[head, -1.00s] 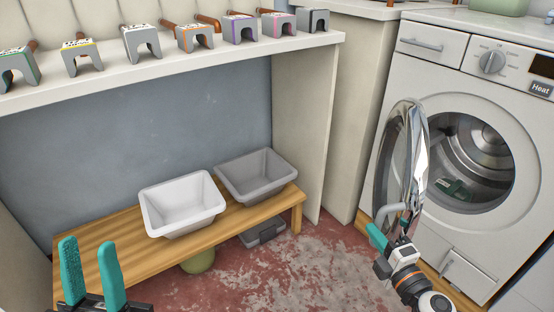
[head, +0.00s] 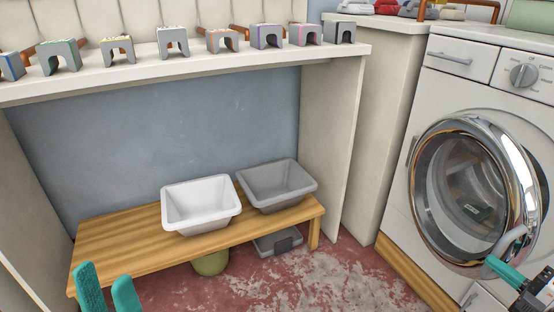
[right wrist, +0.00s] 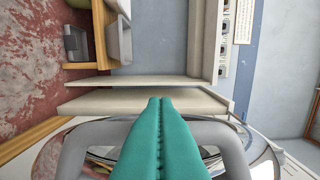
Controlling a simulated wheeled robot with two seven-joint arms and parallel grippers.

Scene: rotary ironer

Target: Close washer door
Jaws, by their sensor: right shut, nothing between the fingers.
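The washer (head: 468,95) stands at the right in the head view. Its round door (head: 462,172) has a chrome rim and lies close over the drum opening; I cannot tell whether it is fully latched. My left gripper (head: 104,282) is open and empty at the lower left.
A wooden bench (head: 130,238) holds a white basin (head: 200,207) and a grey basin (head: 277,187). A shelf (head: 200,66) above carries several grey arch-shaped blocks. The red floor (head: 330,280) before the washer is clear.

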